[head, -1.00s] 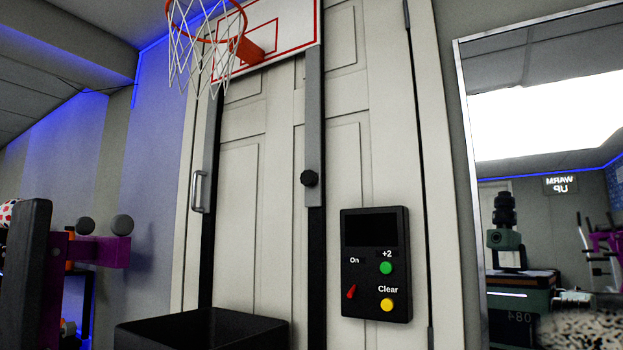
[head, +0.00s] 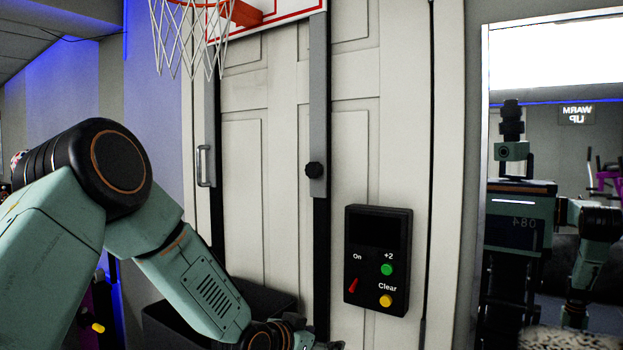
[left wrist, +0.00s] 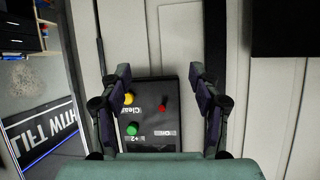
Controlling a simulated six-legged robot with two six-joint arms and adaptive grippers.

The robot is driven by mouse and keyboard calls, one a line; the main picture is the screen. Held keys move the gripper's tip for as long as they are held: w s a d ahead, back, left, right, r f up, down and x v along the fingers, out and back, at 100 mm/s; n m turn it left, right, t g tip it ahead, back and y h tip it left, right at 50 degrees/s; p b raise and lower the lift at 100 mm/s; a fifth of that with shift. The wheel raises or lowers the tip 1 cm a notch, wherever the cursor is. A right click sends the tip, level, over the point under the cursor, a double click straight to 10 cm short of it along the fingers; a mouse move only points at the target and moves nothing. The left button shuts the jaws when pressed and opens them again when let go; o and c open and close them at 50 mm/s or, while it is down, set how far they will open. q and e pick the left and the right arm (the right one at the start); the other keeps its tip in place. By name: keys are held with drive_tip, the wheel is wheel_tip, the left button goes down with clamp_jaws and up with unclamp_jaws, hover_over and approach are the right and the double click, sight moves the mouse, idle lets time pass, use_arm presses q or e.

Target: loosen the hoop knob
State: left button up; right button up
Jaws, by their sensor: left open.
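The hoop knob (head: 314,170) is a small black lobed knob near the lower end of the grey sleeve (head: 318,110) on the right-hand black rail. The hoop (head: 195,30) with its white net hangs above and left, partly cut off at the top. My left gripper (head: 318,344) shows only in part at the bottom edge, below the knob and apart from it. In the left wrist view my left gripper (left wrist: 159,75) is open and empty, its fingers framing the scoreboard box beyond. I cannot make out the knob there. My right gripper is not in view.
A black control box (head: 378,240) with green and yellow buttons and a red switch is mounted right of the rail. A door handle (head: 204,166) is at left. A black bin (head: 170,325) stands low behind my arm. A mirror (head: 550,150) at right reflects me.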

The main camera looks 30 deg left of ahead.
use_arm(q)
drive_tip(key=w+a+r+t+p, duration=0.1)
drive_tip(key=a+r+p, duration=0.1)
drive_tip(key=r, duration=0.9)
drive_tip(key=w+a+r+m+t+p, duration=0.1)
drive_tip(key=w+a+r+t+p, duration=0.1)
drive_tip(key=r, duration=0.9)
drive_tip(key=w+a+r+t+p, duration=0.1)
drive_tip(key=a+r+p, duration=0.3)
drive_tip(key=r, duration=0.7)
drive_tip(key=shift+w+a+t, duration=0.25)
drive_tip(key=shift+a+t, duration=0.45)
drive_tip(key=shift+a, duration=0.2)
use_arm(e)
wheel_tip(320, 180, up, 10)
